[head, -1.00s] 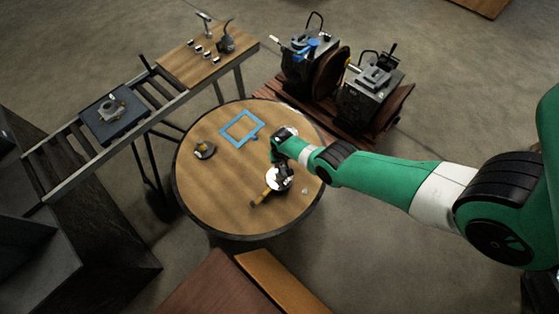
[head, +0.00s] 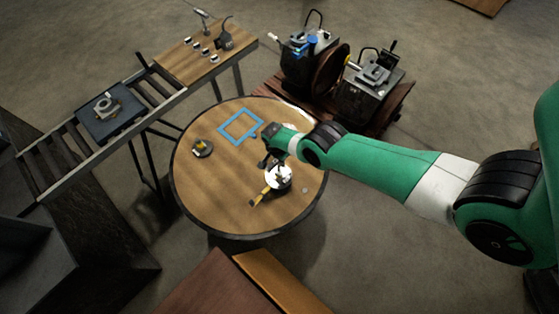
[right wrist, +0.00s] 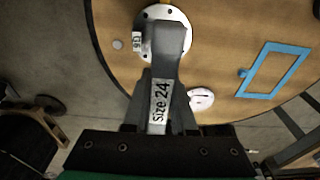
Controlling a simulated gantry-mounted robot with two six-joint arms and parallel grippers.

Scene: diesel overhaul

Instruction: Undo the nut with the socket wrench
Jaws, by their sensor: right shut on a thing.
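My right gripper (right wrist: 160,105) is shut on a grey tool with a "Size 24" label (right wrist: 160,105), which I take to be the socket wrench. In the right wrist view the tool's far end overlaps a white round flange (right wrist: 180,14) with dark holes around its rim. The flange also shows in the head view (head: 279,184), on the round table just below my right gripper (head: 271,161). The nut is hidden or too small to make out, and I cannot tell whether the wrench touches it. My left gripper is not in view.
On the round table (head: 215,205) lie a blue frame (head: 222,131), a dark round piece (head: 202,148) and a yellow-handled item (head: 262,198) beside the flange. A roller conveyor (head: 60,150) stands left, machines (head: 368,95) behind. The table's front left is clear.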

